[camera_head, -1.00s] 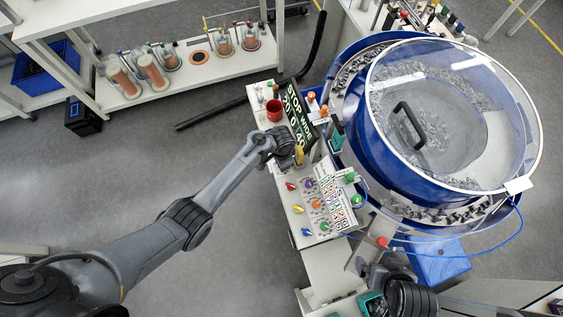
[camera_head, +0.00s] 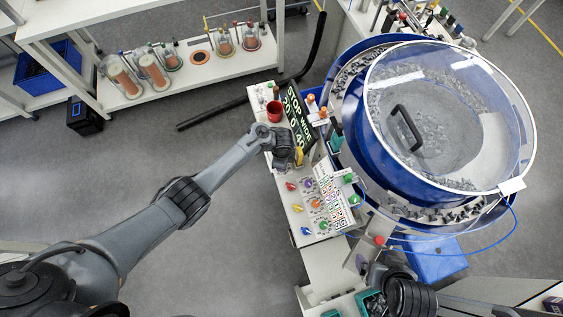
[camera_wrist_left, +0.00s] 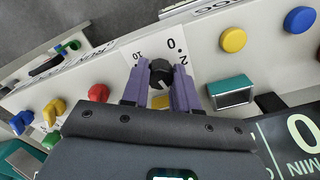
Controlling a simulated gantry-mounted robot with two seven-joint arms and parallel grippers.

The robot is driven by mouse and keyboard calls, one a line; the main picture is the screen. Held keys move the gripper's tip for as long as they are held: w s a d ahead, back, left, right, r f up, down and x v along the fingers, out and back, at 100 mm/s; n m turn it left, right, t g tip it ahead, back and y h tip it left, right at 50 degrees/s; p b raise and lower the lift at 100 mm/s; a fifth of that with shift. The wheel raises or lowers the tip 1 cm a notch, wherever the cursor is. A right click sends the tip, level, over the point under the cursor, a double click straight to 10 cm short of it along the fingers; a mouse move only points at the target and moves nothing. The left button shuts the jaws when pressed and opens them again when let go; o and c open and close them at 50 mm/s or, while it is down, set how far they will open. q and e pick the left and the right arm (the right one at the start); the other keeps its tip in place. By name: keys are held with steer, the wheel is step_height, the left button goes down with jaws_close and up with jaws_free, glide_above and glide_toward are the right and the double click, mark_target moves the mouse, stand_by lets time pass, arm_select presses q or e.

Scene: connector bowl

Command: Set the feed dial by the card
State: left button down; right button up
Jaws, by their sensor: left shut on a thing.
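A black dial knob (camera_wrist_left: 161,71) with a pale pointer line stands on a white panel in the left wrist view. Its white scale plate (camera_wrist_left: 176,48) shows 0, 2 and 10. My left gripper (camera_wrist_left: 160,88) has its purple fingers closed on both sides of the knob. In the head view my left gripper (camera_head: 294,158) is over the panel, and its wrist hides the dial. A printed card (camera_head: 334,198) with coloured symbols lies on the panel, its text too small to read. A black sign (camera_head: 297,115) reads STOP WIDE and numbers. My right gripper (camera_head: 372,272) is low, its fingers unclear.
Coloured knobs (camera_head: 291,186) sit close below my left gripper. A red cup (camera_head: 274,110) stands above it. A teal block (camera_wrist_left: 230,91), yellow button (camera_wrist_left: 233,40) and blue button (camera_wrist_left: 299,20) are near the dial. The large clear-lidded bowl (camera_head: 450,115) fills the right side.

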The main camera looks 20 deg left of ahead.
arm_select(q)
steer(key=shift+m, duration=1.2)
steer(key=c, duration=0.9)
jaws_free()
steer(key=shift+o, duration=0.2)
steer(key=shift+r, duration=0.1)
step_height(320, 180, up, 11)
steer(key=p, duration=0.3)
steer(key=shift+f+p, duration=0.2)
steer(key=shift+p, duration=0.2)
